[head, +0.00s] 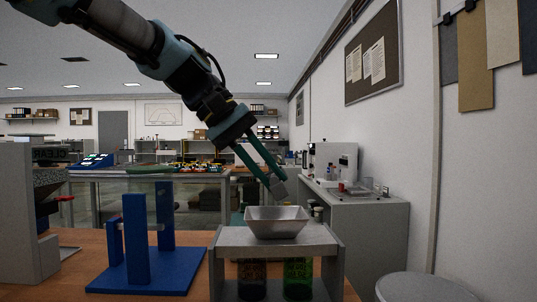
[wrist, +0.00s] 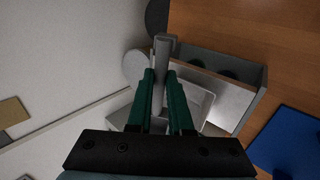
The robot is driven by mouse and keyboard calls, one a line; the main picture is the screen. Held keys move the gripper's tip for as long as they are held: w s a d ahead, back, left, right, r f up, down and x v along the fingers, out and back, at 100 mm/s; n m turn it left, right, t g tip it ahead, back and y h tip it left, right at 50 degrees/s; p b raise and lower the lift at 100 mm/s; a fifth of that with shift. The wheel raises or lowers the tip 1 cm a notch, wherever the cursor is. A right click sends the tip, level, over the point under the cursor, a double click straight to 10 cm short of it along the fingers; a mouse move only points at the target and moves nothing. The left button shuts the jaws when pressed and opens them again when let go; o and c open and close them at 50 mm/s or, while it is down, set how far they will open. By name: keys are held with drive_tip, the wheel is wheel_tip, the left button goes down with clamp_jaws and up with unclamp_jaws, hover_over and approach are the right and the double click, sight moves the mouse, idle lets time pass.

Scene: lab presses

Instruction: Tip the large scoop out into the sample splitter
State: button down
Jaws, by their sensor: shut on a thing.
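The sample splitter shows in the head view as a grey metal hopper (head: 277,222) set in a grey stand (head: 230,238). In the wrist view the pale hopper (wrist: 203,100) lies partly behind the fingers. My gripper (head: 272,178) is above the hopper, its two long green fingers pointing down and right. It is shut on a small grey piece (head: 280,188), which looks like part of the large scoop. The piece also shows between and beyond the fingertips in the wrist view (wrist: 164,46). The scoop's inside and any contents are hidden.
Under the splitter stand a dark jar (head: 252,280) and a green jar (head: 298,280). A blue stand with uprights (head: 150,270) is to the left, with a grey machine (head: 20,215) beyond. A round grey stool (head: 425,288) is at the lower right. Wooden bench top is bare between these.

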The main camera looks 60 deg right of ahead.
drive_tip(key=t+y+p, duration=0.1)
drive_tip(key=p, duration=0.3)
drive_tip(key=t+y+p, duration=0.1)
drive_tip(key=t+p, duration=0.1)
drive_tip(key=p, duration=0.1)
drive_tip(key=t+y+p, duration=0.1)
drive_tip(key=p, duration=0.3)
drive_tip(key=shift+r+t+p, duration=0.3)
drive_tip(key=shift+p, duration=0.05)
drive_tip(key=shift+f, duration=0.1)
